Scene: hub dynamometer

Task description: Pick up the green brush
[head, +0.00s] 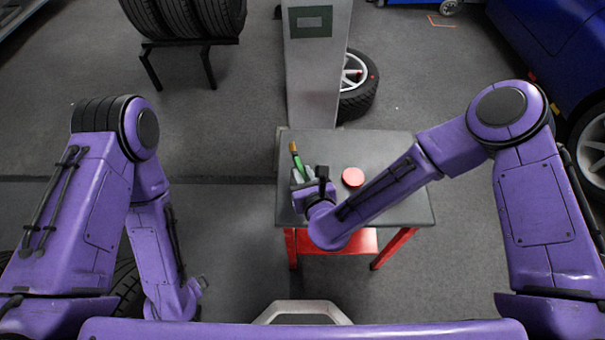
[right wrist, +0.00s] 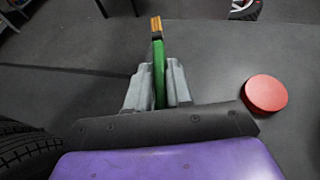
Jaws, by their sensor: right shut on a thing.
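The green brush (head: 298,162) has a long green handle and a tan-orange end. My right gripper (head: 302,177) is shut on it, over the left part of the table (head: 395,205). In the right wrist view the brush (right wrist: 158,66) stands up between the two grey fingers of the right gripper (right wrist: 158,85), with its tan end pointing away. Its lower part is hidden by the gripper, and I cannot tell whether it touches the table. My left gripper (head: 203,283) hangs low at the left, away from the table; its fingers are too small to read.
A round red disc (head: 353,177) lies on the table right of the gripper; it also shows in the right wrist view (right wrist: 265,93). A grey column (head: 315,70) stands behind the table, with a wheel (head: 358,85) beside it. A tyre rack (head: 185,42) is at the back left.

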